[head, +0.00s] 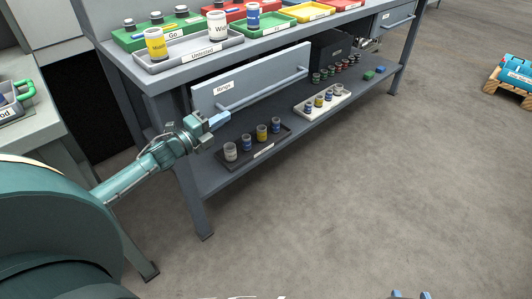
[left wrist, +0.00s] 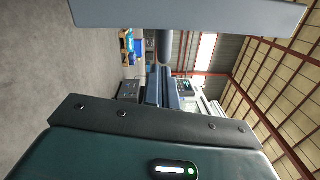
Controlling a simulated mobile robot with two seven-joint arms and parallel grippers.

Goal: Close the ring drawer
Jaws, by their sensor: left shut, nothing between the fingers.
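The ring drawer (head: 262,75), a grey front labelled "Rings" with a long bar handle (head: 262,90), hangs under the bench top. Its front stands out from the bench, so it is open. My left gripper (head: 219,121) is shut and empty at the lower left of the drawer front, close to the handle's left end. I cannot tell whether it touches. In the left wrist view a grey-blue bar (left wrist: 190,14) crosses the top, perhaps part of the drawer. Two blue fingertips of my right gripper (head: 411,295) show apart at the bottom edge, away from the bench.
The bench top carries a grey tray (head: 190,58) labelled "Untested" and coloured trays with cups. The lower shelf holds a dark tray (head: 256,151) and a white tray (head: 322,104) of small cups.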

